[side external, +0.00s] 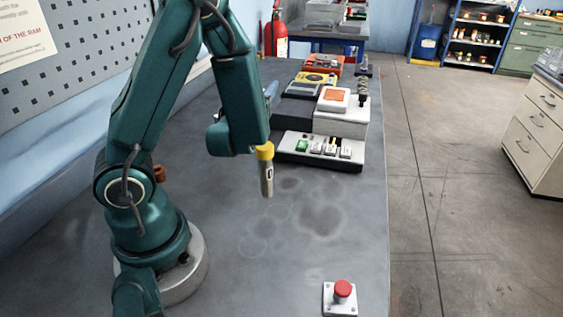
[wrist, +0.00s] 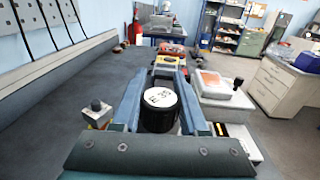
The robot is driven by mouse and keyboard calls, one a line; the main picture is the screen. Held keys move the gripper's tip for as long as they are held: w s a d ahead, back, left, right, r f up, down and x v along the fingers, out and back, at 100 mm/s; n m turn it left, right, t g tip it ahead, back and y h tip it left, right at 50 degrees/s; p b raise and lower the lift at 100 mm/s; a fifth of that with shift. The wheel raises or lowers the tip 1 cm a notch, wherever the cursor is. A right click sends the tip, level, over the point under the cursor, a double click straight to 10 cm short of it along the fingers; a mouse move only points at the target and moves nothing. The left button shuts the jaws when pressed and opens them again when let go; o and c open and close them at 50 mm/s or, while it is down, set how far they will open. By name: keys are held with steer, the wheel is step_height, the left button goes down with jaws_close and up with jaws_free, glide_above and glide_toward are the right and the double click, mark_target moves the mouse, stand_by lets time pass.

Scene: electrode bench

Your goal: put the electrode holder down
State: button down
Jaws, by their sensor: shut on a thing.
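My gripper (wrist: 165,80) is shut on the electrode holder. In the wrist view the holder (wrist: 160,98) is a black cylinder with a white, lettered round top, between the two blue fingers. In the side external view the holder (side external: 266,178) shows below my wrist as a yellow collar and a grey-brown barrel, close to upright. Its lower end looks to be above the bench top (side external: 330,250), apart from it. The fingers are mostly hidden behind my arm in the side external view.
A grey-and-white unit (side external: 340,123) with an orange top and buttons stands just beyond the holder. A yellow meter (side external: 316,80) lies farther back. A red stop button (side external: 342,290) stands at the near right. The stained bench area between is clear.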

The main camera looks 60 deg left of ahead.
steer(key=w+d+m+t+h, duration=0.5)
steer(key=w+d+h, duration=0.1)
steer(key=d, duration=0.5)
steer(key=w+d+f, duration=0.5)
steer(key=d+f, duration=0.5)
steer(key=shift+d+h, duration=0.15)
steer(key=shift+h, duration=0.15)
steer(key=shift+f, duration=0.2)
steer(key=shift+c, duration=2.2)
jaws_free()
steer(key=shift+r, duration=0.1)
steer(key=v, duration=0.7)
steer(key=shift+s, duration=0.2)
